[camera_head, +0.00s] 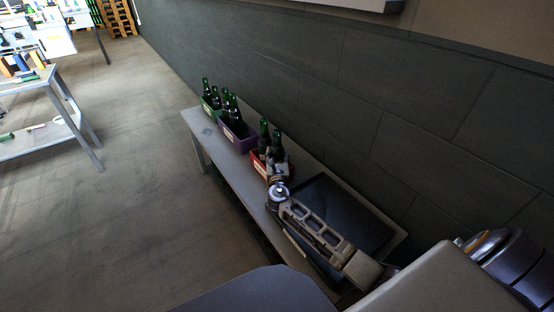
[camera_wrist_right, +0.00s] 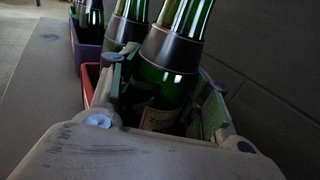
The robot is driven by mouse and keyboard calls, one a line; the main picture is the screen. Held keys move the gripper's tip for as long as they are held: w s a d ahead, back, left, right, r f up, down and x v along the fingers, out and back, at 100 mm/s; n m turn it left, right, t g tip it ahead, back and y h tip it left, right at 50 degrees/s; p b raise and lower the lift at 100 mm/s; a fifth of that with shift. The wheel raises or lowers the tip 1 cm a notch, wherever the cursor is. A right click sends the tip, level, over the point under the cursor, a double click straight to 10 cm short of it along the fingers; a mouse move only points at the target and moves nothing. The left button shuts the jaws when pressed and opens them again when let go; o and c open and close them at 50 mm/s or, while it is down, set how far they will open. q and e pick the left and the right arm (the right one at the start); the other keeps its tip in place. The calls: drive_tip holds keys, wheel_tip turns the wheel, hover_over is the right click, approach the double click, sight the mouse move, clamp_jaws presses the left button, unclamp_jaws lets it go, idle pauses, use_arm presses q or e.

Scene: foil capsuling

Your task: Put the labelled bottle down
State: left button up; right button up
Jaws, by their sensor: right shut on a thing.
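My right gripper (camera_head: 277,166) is at the red crate (camera_head: 257,163) on the bench. In the right wrist view my right gripper (camera_wrist_right: 165,95) is shut around a green glass bottle (camera_wrist_right: 164,78) with a dark band and a pale label (camera_wrist_right: 158,118). The bottle is upright or nearly so. It also shows in the head view (camera_head: 277,140), rising above the gripper. Its base is hidden by the gripper, so I cannot tell whether it rests on anything. Another dark green bottle (camera_head: 264,132) stands close beside it in the red crate. My left gripper is not in view.
A green crate (camera_head: 208,111) and a purple crate (camera_head: 238,141), both with bottles, stand farther along the grey bench (camera_head: 197,128). A dark flat tray (camera_head: 345,212) lies at the near end. A tiled wall (camera_head: 320,100) runs close behind. Open floor lies left.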

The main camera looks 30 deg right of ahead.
drive_tip(key=shift+f, duration=0.4)
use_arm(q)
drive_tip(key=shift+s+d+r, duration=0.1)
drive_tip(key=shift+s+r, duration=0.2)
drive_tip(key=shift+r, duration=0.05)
use_arm(e)
drive_tip(key=shift+f, duration=0.15)
use_arm(q)
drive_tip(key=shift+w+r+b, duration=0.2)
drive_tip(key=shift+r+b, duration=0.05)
drive_tip(key=shift+b, duration=0.1)
use_arm(e)
drive_tip(key=shift+f, duration=0.35)
drive_tip(key=shift+f, duration=0.1)
drive_tip(key=o, duration=1.2)
drive_tip(key=shift+c, duration=0.2)
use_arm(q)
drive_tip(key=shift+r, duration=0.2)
